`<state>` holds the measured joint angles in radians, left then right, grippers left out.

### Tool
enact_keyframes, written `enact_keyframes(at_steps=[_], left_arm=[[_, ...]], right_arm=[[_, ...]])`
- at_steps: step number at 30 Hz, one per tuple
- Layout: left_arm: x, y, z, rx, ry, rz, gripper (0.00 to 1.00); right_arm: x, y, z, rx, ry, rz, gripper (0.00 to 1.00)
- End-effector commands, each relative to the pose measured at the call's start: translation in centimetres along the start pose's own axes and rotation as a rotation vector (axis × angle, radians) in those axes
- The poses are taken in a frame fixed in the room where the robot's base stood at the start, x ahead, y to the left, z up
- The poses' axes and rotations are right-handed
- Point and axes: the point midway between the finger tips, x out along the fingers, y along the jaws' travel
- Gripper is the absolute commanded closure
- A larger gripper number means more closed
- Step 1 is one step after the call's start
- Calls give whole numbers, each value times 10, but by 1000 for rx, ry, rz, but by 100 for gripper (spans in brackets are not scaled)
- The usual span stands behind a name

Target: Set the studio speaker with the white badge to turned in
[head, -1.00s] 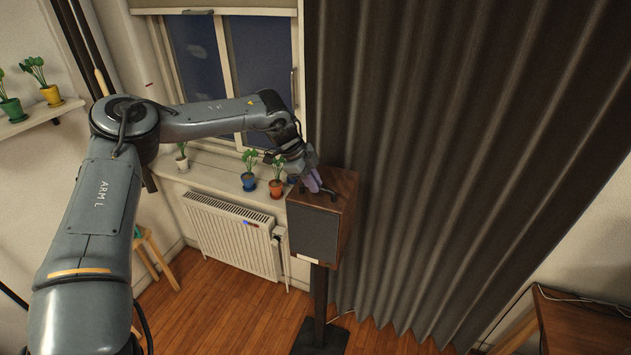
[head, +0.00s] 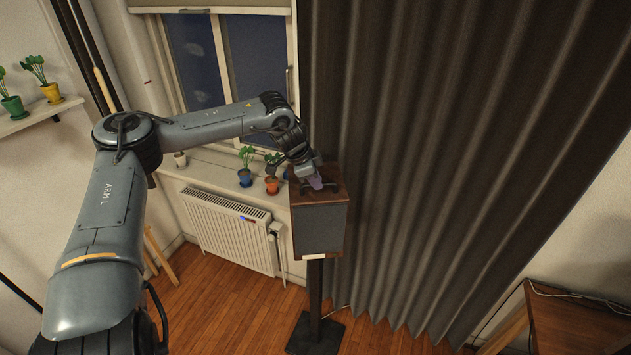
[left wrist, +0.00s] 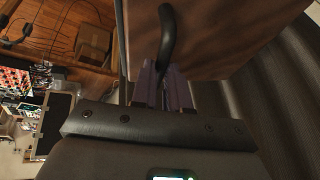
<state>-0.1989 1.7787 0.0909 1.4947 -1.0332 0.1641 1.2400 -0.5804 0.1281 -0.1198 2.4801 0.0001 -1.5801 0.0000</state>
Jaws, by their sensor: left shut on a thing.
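The studio speaker (head: 320,230) has a wooden cabinet and a dark front, with a small white badge (head: 314,257) at the front's lower edge. It stands upright on a black stand (head: 316,290). Its front faces roughly toward the head camera. My left gripper (head: 318,184) is on top of the cabinet, with its purple fingers shut on the dark handle there. The left wrist view shows this handle (left wrist: 167,30) curving up from between the fingers (left wrist: 160,82) against the wood. The fingers partly hide the handle. My right gripper is not in view.
A dark curtain (head: 450,130) hangs close behind and right of the speaker. A white radiator (head: 228,235) and a sill with potted plants (head: 245,170) are at its left. A wooden table (head: 580,325) stands at the lower right. Open floor (head: 215,310) lies front left.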

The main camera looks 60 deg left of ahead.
Motion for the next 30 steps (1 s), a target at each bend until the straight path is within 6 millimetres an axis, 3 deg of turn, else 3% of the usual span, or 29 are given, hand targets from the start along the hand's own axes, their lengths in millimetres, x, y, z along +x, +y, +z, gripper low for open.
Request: enact_keyframes(at_steps=[14,15,20,30], left_arm=[[0,0,-1,-17,-1,-6,100],[0,0,-1,-17,-1,-6,82],[0,0,-1,-16,-1,-6,60],[-1,0,-1,-16,-2,-7,60]], right_arm=[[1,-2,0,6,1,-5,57],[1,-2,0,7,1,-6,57],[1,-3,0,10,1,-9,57],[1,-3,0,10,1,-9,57]])
